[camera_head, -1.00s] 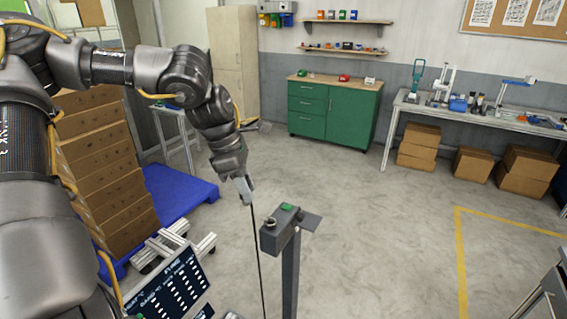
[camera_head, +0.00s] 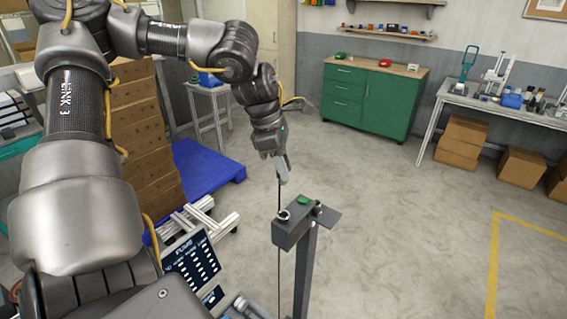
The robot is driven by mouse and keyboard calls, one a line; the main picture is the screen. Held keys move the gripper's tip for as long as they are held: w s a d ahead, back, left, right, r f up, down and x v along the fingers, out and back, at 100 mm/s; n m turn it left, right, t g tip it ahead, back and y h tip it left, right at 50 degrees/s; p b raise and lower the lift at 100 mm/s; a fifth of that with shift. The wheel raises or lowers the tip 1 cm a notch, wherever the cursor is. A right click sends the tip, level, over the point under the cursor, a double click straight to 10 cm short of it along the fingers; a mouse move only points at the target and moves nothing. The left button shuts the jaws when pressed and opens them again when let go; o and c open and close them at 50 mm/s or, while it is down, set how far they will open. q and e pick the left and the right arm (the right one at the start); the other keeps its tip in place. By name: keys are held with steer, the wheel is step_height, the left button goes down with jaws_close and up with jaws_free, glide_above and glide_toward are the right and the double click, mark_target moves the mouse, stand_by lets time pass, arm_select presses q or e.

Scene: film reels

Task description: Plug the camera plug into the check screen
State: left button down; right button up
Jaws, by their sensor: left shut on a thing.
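My left gripper (camera_head: 281,178) is shut and points down, a little above and behind a grey box on a post (camera_head: 292,228). A thin black cable (camera_head: 280,285) hangs from its fingertips; the plug itself is too small or hidden between the fingers to make out. The cable passes the grey box, which hides part of it. The box has a round, light-rimmed socket (camera_head: 283,215) and a green part (camera_head: 303,200) on top. A dark screen with white text (camera_head: 193,264) stands at the lower left, partly hidden by my arm. My right gripper is not in view.
A blue pallet (camera_head: 205,166) with stacked cardboard boxes (camera_head: 140,135) is at the left. A green cabinet (camera_head: 365,98) and a workbench (camera_head: 500,108) stand along the back wall. The floor right of the post is clear, with a yellow line (camera_head: 493,265).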

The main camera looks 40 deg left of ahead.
arm_select(q)
steer(key=shift+f, duration=0.6)
steer(key=b, duration=0.5)
glide_above(289, 215)
steer(key=a, duration=0.1)
steer(key=f, duration=0.4)
steer(key=s+f, duration=0.1)
steer(key=f, duration=0.1)
steer(key=shift+a+f, duration=0.1)
steer(key=shift+f, duration=0.05)
steer(key=shift+f+b, duration=0.6)
steer(key=shift+b, duration=0.2)
steer(key=shift+f, duration=0.2)
steer(key=shift+w+f+b, duration=0.1)
steer(key=shift+f+b, duration=1.6)
steer(key=shift+b, duration=0.4)
steer(key=c, duration=1.1)
jaws_free()
steer(key=shift+r, duration=0.15)
